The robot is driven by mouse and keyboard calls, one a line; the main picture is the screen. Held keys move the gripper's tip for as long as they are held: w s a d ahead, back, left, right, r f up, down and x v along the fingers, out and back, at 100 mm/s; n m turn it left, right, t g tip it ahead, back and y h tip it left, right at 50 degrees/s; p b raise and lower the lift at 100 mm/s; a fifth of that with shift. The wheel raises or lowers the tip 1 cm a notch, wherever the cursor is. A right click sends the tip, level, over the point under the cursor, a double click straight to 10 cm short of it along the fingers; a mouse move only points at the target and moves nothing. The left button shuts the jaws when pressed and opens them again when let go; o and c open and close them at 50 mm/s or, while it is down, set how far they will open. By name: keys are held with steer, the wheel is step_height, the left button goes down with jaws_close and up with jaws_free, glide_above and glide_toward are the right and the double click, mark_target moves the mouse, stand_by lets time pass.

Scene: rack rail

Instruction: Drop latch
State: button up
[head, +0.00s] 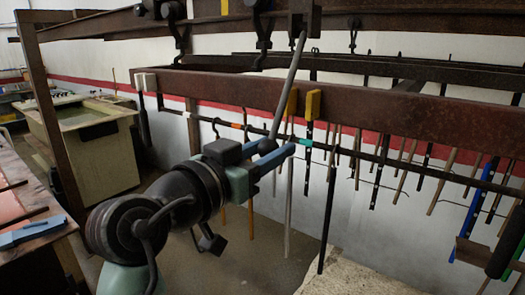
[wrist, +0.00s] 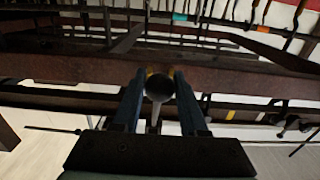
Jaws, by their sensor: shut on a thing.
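The latch looks like a long grey lever (head: 287,90) hanging from a dark bracket (head: 304,18) at the top. It slants down and to the left, in front of the rusty beam. A dark round knob (wrist: 158,86) is at its lower end. My gripper (head: 279,150) has its blue fingers shut on this knob, just below the beam. In the wrist view the knob sits between both fingertips (wrist: 159,80), with part of the grey rod (wrist: 155,115) showing below it. The fingers hide part of the knob in the head view.
The rusty beam (head: 380,113) crosses close behind the lever, with two yellow blocks (head: 313,105) on it. A dark rail (head: 345,151) with several hanging rods runs below. A blue-handled tool (head: 35,231) lies on a table at left. Open floor shows beneath the rail.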

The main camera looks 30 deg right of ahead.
steer(key=f+b+x, duration=0.1)
steer(key=f+x, duration=0.1)
steer(key=x, duration=0.8)
steer(key=shift+d+f+b, duration=0.25)
steer(key=shift+f+b, duration=0.05)
steer(key=shift+b, duration=0.1)
steer(key=o, duration=1.1)
steer(key=shift+w, duration=0.1)
steer(key=b+v, duration=0.1)
steer(key=v, duration=0.6)
steer(key=shift+b, duration=0.35)
